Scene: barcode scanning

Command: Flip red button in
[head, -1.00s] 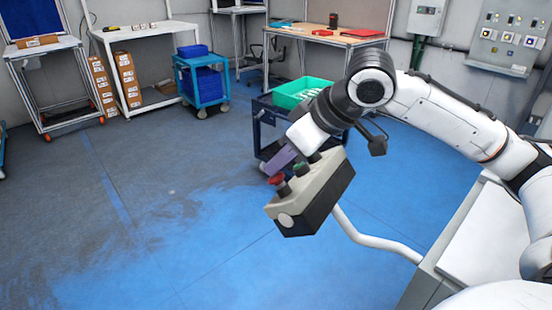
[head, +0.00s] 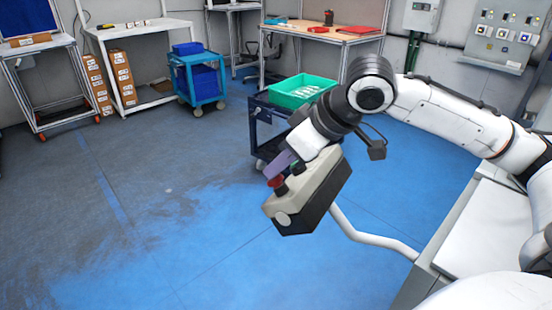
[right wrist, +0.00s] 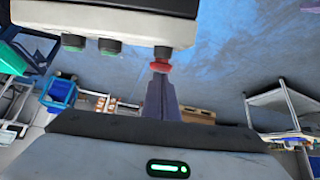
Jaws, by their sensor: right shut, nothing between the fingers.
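The red button (head: 276,182) sits on top of a beige and black control box (head: 306,192) in the head view, near its left end. The box is on the end of a bent white tube. In the right wrist view the red button (right wrist: 160,66) hangs from the box (right wrist: 120,18), beside two green buttons (right wrist: 92,44). My right gripper (head: 273,172) is shut and empty, its purple fingers pointing at the red button. In the right wrist view the fingertips (right wrist: 160,78) are right at the button; I cannot tell whether they touch. My left gripper is not in view.
A dark blue cart (head: 262,128) with a green crate (head: 300,90) stands behind the box. A blue cart (head: 198,80), shelves and a workbench (head: 318,34) line the back. The floor at left is clear.

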